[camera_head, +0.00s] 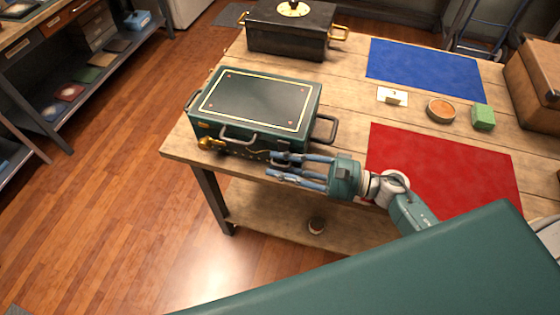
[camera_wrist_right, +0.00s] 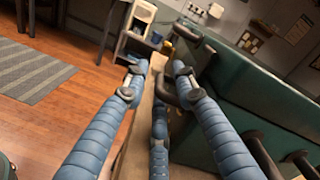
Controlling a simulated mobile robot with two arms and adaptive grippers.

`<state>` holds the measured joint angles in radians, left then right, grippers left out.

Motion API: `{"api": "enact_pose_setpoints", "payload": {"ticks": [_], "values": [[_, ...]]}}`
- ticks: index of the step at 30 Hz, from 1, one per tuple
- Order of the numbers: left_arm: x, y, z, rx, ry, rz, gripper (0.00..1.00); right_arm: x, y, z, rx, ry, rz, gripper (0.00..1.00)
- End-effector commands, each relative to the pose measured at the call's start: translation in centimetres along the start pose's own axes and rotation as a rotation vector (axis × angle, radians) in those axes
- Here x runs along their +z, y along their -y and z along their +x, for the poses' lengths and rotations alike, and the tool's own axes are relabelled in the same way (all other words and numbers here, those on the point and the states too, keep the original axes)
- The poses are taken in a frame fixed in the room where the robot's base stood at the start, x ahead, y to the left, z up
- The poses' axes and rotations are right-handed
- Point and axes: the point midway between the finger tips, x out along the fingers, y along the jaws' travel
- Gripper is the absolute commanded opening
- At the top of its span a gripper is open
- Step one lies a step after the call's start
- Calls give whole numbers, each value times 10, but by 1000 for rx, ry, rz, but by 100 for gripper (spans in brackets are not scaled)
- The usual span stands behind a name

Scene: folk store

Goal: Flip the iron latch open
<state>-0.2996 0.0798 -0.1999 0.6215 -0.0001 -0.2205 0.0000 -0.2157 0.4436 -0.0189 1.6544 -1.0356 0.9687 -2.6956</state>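A dark green box (camera_head: 255,100) with a gold-lined lid stands shut on the wooden table in the head view. Its front has a grey metal loop (camera_head: 238,133) near the lid edge and a brass fitting (camera_head: 209,143) at the left. I cannot tell surely which piece is the iron latch. My right gripper (camera_head: 270,165) is by the lower right of the box front, its blue fingers pointing left along it. In the right wrist view the fingers are apart, with the green box (camera_wrist_right: 265,95) to their right. Whether they touch any fitting is unclear. My left gripper is out of view.
A black chest (camera_head: 290,32) with brass handles stands behind. A blue mat (camera_head: 425,70), a red mat (camera_head: 440,170), a small card (camera_head: 392,96), a round tin (camera_head: 441,110) and a green block (camera_head: 483,117) lie right. A wooden crate (camera_head: 535,85) stands at the right edge.

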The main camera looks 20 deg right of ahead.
Motion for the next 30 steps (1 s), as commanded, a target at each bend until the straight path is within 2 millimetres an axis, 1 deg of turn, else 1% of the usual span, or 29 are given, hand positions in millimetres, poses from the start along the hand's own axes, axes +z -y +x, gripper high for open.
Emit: {"api": "enact_pose_setpoints", "payload": {"ticks": [8, 9, 11, 12, 13, 24, 30], "values": [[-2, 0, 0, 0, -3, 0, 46, 0, -1, 2, 0, 0, 0, 27], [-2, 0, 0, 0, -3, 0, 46, 0, 0, 2, 0, 0, 1, 23], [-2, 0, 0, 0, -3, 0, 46, 0, 0, 2, 0, 0, 1, 11], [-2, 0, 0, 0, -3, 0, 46, 0, 0, 2, 0, 0, 1, 3], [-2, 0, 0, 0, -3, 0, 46, 0, -1, 2, 0, 0, 1, 0], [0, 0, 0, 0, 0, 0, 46, 0, -2, 2, 2, 0, 11, 0], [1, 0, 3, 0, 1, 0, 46, 4, -4, 1, 2, 2, 75, 0]]}}
